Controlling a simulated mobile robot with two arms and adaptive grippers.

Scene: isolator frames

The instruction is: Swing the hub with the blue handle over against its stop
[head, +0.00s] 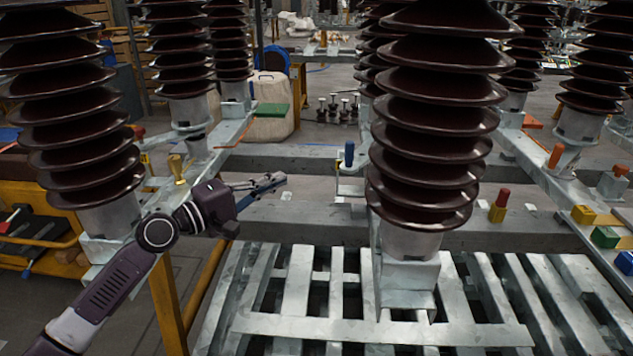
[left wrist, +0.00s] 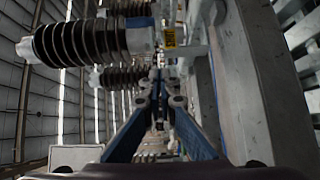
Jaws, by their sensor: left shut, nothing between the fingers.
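The blue handle (head: 349,154) stands upright on a small pale metal bracket (head: 350,184) in the head view, just left of the large brown ribbed insulator (head: 425,140). The hub itself is hard to make out, and the insulator may hide part of it. My left gripper (head: 282,180) points right toward the bracket. It is to the left of the blue handle and apart from it in the picture. Its fingers are shut and empty. In the left wrist view the blue fingers (left wrist: 158,95) converge ahead; I cannot pick out the blue handle there. My right gripper is out of view.
A slatted metal frame (head: 285,327) lies in front. Grey beams (head: 290,217) cross behind it. A red handle (head: 500,197), an orange handle (head: 555,157) and a yellow handle (head: 177,168) stand on other parts. More brown insulators (head: 65,100) rise on both sides.

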